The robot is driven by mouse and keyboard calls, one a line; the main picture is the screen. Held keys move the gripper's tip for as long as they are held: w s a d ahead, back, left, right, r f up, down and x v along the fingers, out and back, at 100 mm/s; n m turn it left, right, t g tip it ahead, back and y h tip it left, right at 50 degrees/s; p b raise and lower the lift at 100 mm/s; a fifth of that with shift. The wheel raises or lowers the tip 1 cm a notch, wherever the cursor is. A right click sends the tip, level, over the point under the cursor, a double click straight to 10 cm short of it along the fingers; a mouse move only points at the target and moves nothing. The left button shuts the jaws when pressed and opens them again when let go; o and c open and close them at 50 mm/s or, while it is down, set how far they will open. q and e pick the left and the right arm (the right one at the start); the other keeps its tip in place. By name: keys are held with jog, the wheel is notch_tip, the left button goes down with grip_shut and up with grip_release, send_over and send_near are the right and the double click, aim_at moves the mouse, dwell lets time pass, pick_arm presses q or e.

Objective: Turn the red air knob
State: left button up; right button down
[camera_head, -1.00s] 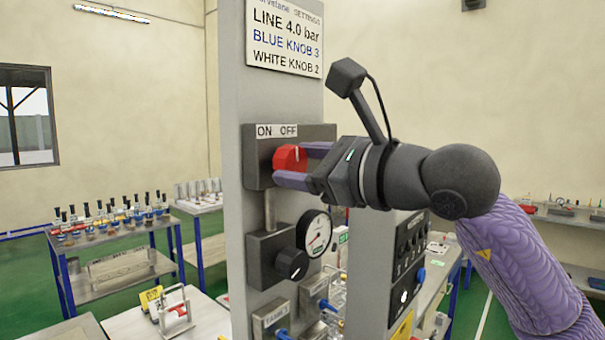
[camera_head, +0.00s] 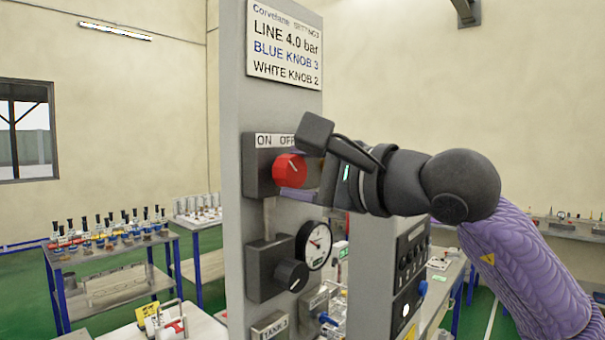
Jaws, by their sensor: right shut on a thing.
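The red air knob (camera_head: 289,169) sits on a grey box (camera_head: 258,172) high on the grey panel post, under an ON / OFF label (camera_head: 274,140). My right gripper (camera_head: 296,180) comes in from the right and is shut on the red knob. It is rolled, with one purple finger showing below the knob; the other finger is hidden behind the wrist part. The white pointer line on the knob is tilted. Below, a round gauge (camera_head: 316,246) has its needle off toward the upper part of the dial. My left gripper is not in view.
A black knob (camera_head: 291,275) on a lower box stands beside the gauge. A settings sign (camera_head: 285,46) is at the post's top. A switch box (camera_head: 408,265) stands at right.

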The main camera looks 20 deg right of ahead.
dwell(0.5)
jog(key=shift+c, duration=0.4)
grip_release()
jog(key=b+v, duration=0.3)
jog(key=v, duration=0.7)
jog(key=shift+b, duration=0.3)
